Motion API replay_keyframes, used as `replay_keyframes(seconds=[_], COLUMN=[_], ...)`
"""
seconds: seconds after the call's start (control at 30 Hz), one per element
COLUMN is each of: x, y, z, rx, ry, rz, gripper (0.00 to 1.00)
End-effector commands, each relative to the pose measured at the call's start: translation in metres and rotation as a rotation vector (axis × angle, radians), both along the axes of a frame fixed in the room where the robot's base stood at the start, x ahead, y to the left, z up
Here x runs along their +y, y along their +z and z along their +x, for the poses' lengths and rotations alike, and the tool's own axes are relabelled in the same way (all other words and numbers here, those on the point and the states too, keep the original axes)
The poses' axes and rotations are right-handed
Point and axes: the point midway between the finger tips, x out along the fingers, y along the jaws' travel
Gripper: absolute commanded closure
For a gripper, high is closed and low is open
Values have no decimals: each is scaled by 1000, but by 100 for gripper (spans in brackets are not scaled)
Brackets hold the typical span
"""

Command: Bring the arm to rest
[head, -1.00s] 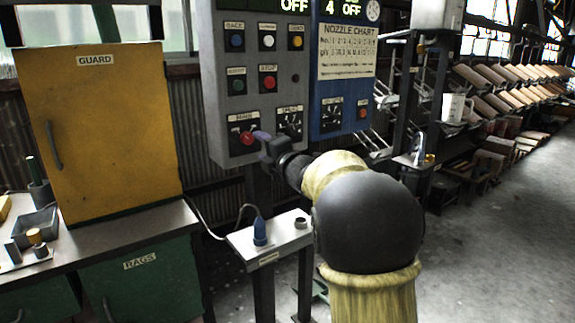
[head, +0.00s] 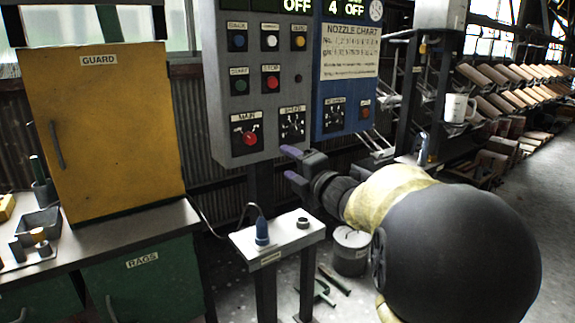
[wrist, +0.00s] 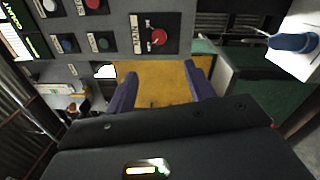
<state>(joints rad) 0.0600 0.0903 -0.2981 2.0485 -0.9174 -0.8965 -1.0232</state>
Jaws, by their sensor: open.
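My gripper (head: 290,163) is open and empty in the head view, with its purple fingers pointing left. It is in the air below and to the right of the grey control panel (head: 226,101), above the small stand. In the wrist view my gripper (wrist: 159,85) shows two purple fingers spread wide with nothing between them. The red main switch (head: 250,138) sits low on the grey panel, apart from the fingers. It also shows in the wrist view (wrist: 158,37).
A blue panel with a nozzle chart (head: 349,53) adjoins the grey one. A yellow guard cabinet (head: 110,130) stands left on a bench. A bucket (head: 351,255) is on the floor behind the stand.

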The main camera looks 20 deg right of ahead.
Motion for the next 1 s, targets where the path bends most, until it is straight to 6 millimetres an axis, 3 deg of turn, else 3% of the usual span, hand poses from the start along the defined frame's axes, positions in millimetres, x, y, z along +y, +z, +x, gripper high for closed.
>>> replay_keyframes(seconds=[0.17, 0.27, 0.37, 0.47, 0.67, 0.8, 1.0], x=[0, -2, -6, -9, -3, 12, 33], y=[-2, -15, -41, -82, -177, -235, -283], z=[0, 1, -1, -11, -60, -113, -181], rx=[11, 66, 180, 343, 693, 911, 1112], ry=[-7, -45, -129, -253, -563, -805, -1094], rz=[14, 82, 224, 423, 830, 1064, 1266], gripper=[46, 46, 46, 46, 46, 46, 46])
